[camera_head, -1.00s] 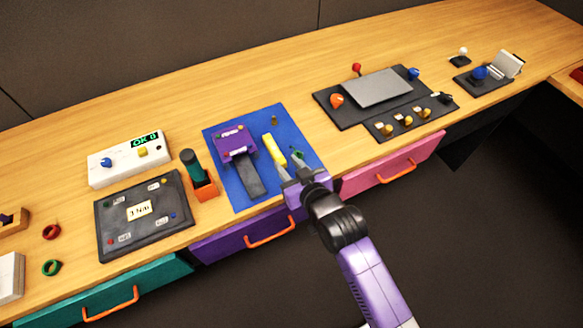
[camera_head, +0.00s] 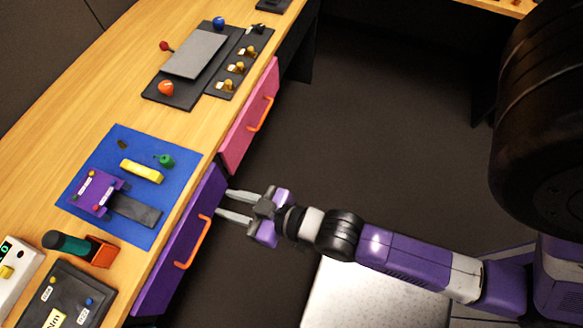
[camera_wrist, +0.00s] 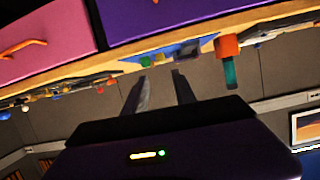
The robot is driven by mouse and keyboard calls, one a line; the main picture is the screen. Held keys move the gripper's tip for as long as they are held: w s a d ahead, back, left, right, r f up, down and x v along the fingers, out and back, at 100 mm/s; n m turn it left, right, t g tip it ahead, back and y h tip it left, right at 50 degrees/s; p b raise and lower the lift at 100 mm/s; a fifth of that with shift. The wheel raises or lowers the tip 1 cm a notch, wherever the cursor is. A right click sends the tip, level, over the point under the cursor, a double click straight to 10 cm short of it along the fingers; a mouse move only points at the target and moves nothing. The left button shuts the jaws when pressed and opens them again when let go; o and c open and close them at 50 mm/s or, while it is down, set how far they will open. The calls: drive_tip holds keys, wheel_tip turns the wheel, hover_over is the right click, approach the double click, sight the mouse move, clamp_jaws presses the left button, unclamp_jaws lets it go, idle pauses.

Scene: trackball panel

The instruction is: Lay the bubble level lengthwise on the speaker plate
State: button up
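The yellow bar (camera_head: 142,171), which looks like the bubble level, lies flat on the blue mat (camera_head: 140,232) between a purple device and a small green item. A flat grey plate (camera_head: 195,53), possibly the speaker plate, lies on a black panel farther back along the desk; no label confirms it. My gripper (camera_head: 223,203) is open and empty, its fingers apart beside the purple drawer front, to the right of the mat and clear of the bar. In the wrist view my gripper (camera_wrist: 160,76) also shows nothing between its fingers.
A purple device (camera_head: 97,193) with a dark strip shares the mat. An orange holder (camera_head: 103,251) with a green-handled tool stands nearby. Orange and blue balls and several yellow knobs surround the grey plate. Purple (camera_head: 178,245) and pink (camera_head: 247,122) drawers with orange handles face the open floor.

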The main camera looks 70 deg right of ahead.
drive_tip(key=r+v, duration=0.1)
drive_tip(key=v, duration=1)
drive_tip(key=shift+d+r, duration=0.15)
drive_tip(key=shift+d, duration=0.25)
drive_tip(key=shift+o, duration=0.5)
drive_tip(key=s+r, duration=0.5)
drive_tip(key=shift+s+d+r+n+t, duration=0.3)
drive_tip(key=shift+s+d+r, duration=0.1)
drive_tip(key=shift+o, duration=1.4)
drive_tip(key=shift+s+r, duration=0.15)
drive_tip(key=shift+r, duration=0.05)
